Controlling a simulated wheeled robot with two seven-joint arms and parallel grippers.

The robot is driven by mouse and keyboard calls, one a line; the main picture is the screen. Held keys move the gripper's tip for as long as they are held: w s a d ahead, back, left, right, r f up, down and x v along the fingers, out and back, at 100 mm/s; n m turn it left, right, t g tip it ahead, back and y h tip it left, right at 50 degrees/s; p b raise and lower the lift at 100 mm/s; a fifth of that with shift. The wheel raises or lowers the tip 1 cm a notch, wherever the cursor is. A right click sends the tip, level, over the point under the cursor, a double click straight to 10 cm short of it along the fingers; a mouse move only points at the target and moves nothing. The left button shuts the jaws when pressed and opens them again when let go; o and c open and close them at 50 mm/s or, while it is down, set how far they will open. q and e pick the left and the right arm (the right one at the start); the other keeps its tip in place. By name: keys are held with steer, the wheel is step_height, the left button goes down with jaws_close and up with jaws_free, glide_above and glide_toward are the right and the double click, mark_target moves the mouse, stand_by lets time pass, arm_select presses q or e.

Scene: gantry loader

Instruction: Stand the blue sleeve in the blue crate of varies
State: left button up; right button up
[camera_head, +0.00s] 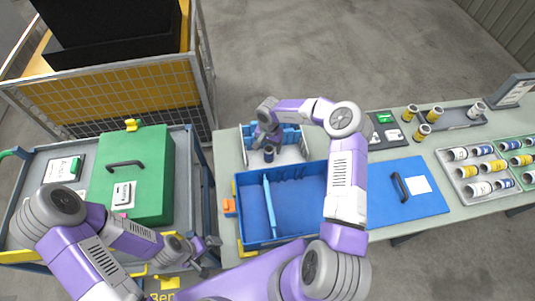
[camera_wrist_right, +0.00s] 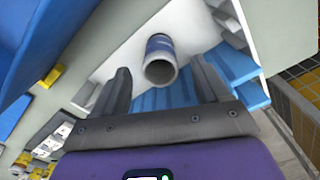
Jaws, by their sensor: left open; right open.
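The blue sleeve (camera_wrist_right: 160,58), a pale hollow cylinder with a blue band, stands on a white and blue fixture (camera_head: 290,153). It shows small and dark in the head view (camera_head: 269,155), just below my right gripper (camera_head: 267,142). In the right wrist view the open fingers of that gripper (camera_wrist_right: 161,72) lie on either side of the sleeve, with gaps showing. My left gripper (camera_head: 208,250) is open and empty, left of the crate.
A blue panel with a handle (camera_head: 425,205) lies right of the crate. A green box (camera_head: 150,185) stands on the left cart. A mesh cage (camera_head: 120,105) stands behind.

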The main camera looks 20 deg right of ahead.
mark_target(269, 154)
step_height(269, 154, down, 7)
steer(key=shift+r, duration=0.2)
jaws_close()
stand_by(0.5)
